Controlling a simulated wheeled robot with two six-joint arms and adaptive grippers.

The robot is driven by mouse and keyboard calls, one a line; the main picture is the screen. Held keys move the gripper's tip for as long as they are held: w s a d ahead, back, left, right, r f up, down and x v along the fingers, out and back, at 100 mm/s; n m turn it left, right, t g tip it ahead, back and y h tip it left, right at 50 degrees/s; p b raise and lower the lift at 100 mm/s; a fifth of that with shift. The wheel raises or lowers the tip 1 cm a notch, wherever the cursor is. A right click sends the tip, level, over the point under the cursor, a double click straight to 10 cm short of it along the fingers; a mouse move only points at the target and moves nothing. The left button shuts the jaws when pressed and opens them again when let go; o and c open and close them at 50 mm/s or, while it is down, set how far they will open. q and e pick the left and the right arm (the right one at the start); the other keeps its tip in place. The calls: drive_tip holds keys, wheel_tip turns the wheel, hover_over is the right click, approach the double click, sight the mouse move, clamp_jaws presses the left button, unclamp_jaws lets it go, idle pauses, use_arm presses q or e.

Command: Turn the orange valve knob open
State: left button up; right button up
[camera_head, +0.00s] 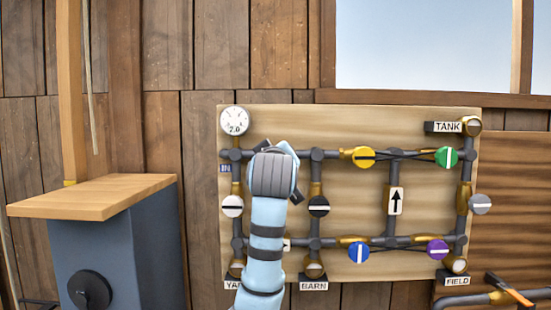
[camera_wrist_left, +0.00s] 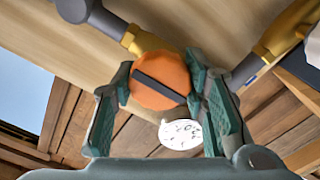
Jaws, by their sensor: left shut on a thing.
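The orange valve knob (camera_wrist_left: 160,80) shows in the left wrist view as a round disc with a dark bar across it. The bar slants down to the right, roughly along the line of the pipe and brass fitting (camera_wrist_left: 147,42) behind it. My left gripper (camera_wrist_left: 163,88) has one green finger on each side of the knob and is shut on it. In the head view my left wrist covers the knob on the upper left of the board (camera_head: 340,122). My right gripper is in neither view.
Close by are a gauge (camera_head: 234,120), a yellow knob (camera_head: 364,157), a black knob (camera_head: 319,206) and a white knob (camera_head: 232,206). Green (camera_head: 446,157), blue (camera_head: 359,253) and purple (camera_head: 437,249) knobs are farther right. A wooden-topped cabinet (camera_head: 95,197) stands at left.

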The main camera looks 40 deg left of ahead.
use_arm(q)
drive_tip(key=o, duration=1.2)
drive_tip(key=v, duration=1.2)
drive_tip(key=shift+d, duration=0.1)
